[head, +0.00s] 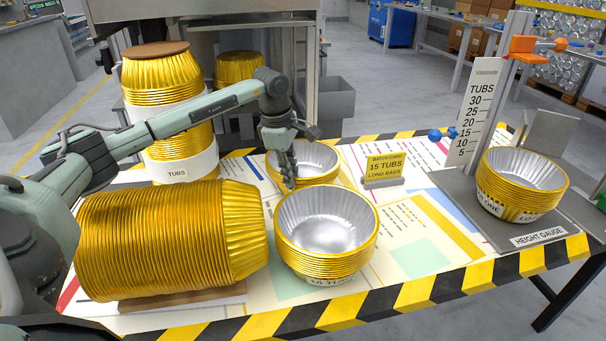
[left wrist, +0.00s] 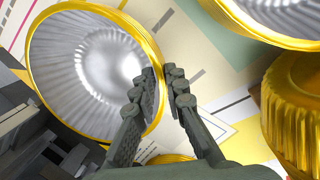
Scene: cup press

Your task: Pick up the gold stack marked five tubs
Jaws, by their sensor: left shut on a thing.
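A gold tub stack with a silver inside (head: 318,152) stands at the back middle of the table. Its label is hidden. My left gripper (head: 290,178) points down at its near left rim. In the left wrist view the two fingers (left wrist: 166,88) pinch the gold rim of a round tub (left wrist: 85,60), one finger inside and one outside. A taller gold stack (head: 325,262) stands just in front, its label partly seen and seeming to read 10 tubs. My right gripper is not in view.
A large sideways gold stack (head: 165,240) lies on a wooden board at left. A batch card (head: 384,168) reads 15 tubs, long bags. Another stack (head: 522,185) stands on the height gauge plate (head: 470,195) at right. Table between card and gauge is clear.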

